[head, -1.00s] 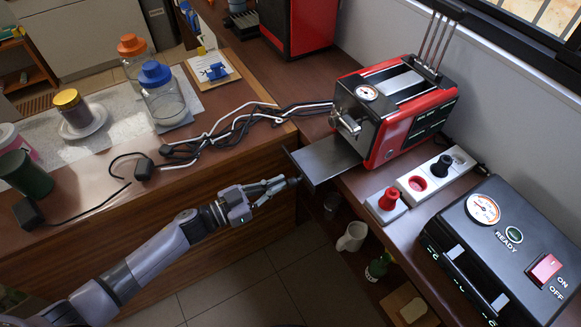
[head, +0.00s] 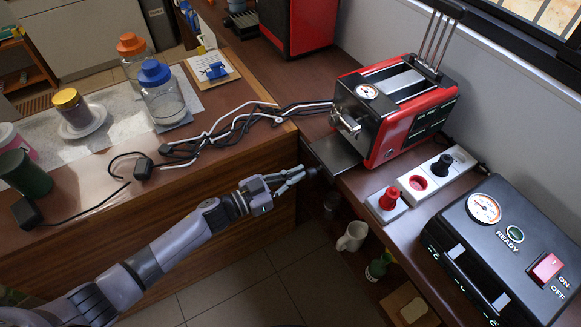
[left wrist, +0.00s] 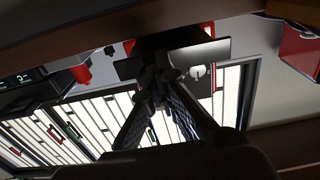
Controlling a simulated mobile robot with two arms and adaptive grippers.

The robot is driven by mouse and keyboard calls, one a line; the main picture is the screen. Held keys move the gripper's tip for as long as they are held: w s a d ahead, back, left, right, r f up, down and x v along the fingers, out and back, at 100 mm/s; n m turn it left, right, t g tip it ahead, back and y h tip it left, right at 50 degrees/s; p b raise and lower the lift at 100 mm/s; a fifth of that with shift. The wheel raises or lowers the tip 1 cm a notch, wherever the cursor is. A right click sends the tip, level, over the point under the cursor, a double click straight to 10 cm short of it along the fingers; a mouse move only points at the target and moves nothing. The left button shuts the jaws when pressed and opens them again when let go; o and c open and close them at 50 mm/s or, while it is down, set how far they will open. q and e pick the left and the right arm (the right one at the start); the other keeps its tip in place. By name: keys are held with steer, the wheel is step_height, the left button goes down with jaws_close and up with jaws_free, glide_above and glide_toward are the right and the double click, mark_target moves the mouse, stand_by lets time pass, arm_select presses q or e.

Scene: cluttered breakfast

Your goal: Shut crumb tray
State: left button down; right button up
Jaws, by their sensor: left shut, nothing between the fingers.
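The crumb tray (head: 336,152) is a dark flat plate sticking out of the front of the red and black toaster (head: 395,105). Part of the tray shows outside; the rest is hidden in the body. My left gripper (head: 303,172) is shut and empty, with its fingertips at the tray's outer edge, by a small dark knob there. Contact looks likely, but I cannot be sure. In the left wrist view, the closed fingertips (left wrist: 162,75) are in front of a dark plate. My right gripper is not in view.
A socket strip with a red plug (head: 388,199) and a black box with a gauge (head: 510,245) stand right of the tray. Tangled cables (head: 235,125) and jars (head: 162,95) lie left. A white mug (head: 352,236) sits on a shelf below.

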mark_target(318, 165)
arm_select(q)
steer(key=b+x, duration=0.1)
steer(key=x, duration=0.5)
steer(key=shift+w+d, duration=0.3)
steer(key=shift+d, duration=0.05)
steer(key=shift+w+d+b, duration=0.3)
steer(key=shift+w+d, duration=0.05)
steer(key=shift+d, duration=0.2)
steer(key=shift+r, duration=0.15)
